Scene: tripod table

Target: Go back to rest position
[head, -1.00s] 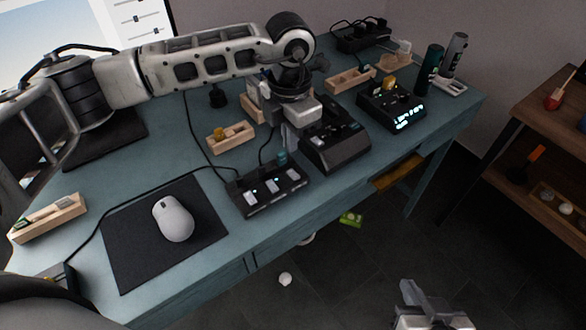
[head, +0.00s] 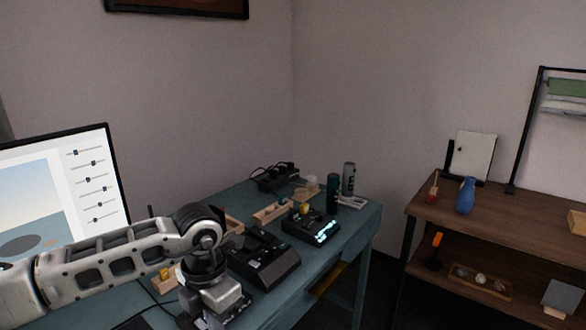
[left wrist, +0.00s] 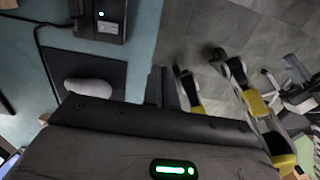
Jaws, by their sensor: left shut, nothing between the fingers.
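My left arm reaches in from the left in the head view, over the blue-green table (head: 284,309). Its wrist and left gripper (head: 222,307) are at the lower edge, in front of the black device, and the fingertips are hard to make out there. In the left wrist view the dark fingers of my left gripper (left wrist: 168,88) are shut and empty, beside the table's edge. My right gripper is out of view.
A black device (head: 264,259), a second device with a lit display (head: 311,227), wooden holders and a power strip (head: 275,177) crowd the table. A monitor (head: 95,180) stands left; a wooden shelf (head: 500,214) stands right. A mouse (left wrist: 88,88) lies near my left gripper.

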